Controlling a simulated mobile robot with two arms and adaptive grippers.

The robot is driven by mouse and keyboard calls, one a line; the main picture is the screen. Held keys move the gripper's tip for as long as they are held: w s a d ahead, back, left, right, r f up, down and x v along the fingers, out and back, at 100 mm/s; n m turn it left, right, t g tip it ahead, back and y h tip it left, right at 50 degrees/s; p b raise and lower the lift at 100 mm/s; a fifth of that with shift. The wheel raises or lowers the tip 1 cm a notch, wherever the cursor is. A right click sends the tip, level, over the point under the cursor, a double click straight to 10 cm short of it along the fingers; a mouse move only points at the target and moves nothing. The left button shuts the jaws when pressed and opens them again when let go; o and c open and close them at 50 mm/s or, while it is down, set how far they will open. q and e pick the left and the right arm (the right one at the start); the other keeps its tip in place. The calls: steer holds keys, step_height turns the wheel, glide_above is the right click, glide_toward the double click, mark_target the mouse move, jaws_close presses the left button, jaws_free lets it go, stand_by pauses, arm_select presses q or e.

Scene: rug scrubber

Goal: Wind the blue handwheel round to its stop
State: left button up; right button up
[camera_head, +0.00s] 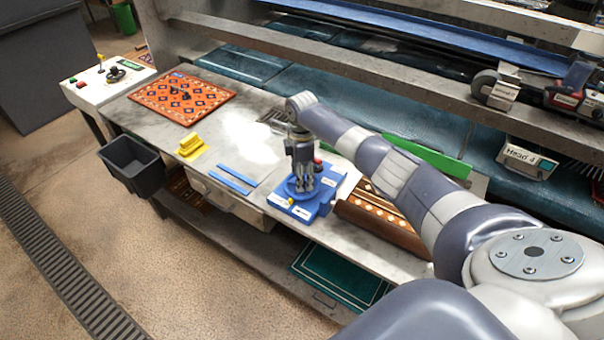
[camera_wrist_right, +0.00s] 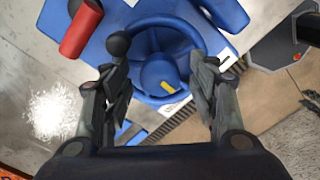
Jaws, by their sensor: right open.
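The blue handwheel (camera_wrist_right: 145,42) lies flat on its blue base (camera_head: 304,208), which stands on the grey bench in the head view. In the right wrist view its round hub (camera_wrist_right: 162,76) carries a yellow mark. A black knob (camera_wrist_right: 117,43) stands up at the wheel's left side. My right gripper (camera_wrist_right: 160,80) is open and points down over the wheel, with its fingers on either side of the hub. The left finger is close to the black knob; I cannot tell whether they touch. In the head view the gripper (camera_head: 303,180) partly hides the wheel. My left gripper is not in view.
A red cylinder (camera_wrist_right: 82,29) stands beside the wheel. A brown wooden box (camera_head: 385,226) is close on the right of the base. Blue strips (camera_head: 237,174), a yellow block (camera_head: 191,146) and a patterned rug (camera_head: 182,97) lie to the left. The bench's front edge is close.

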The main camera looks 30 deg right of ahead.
steer(key=c, duration=1.1)
steer(key=shift+r+m, duration=0.1)
steer(key=shift+m, duration=0.2)
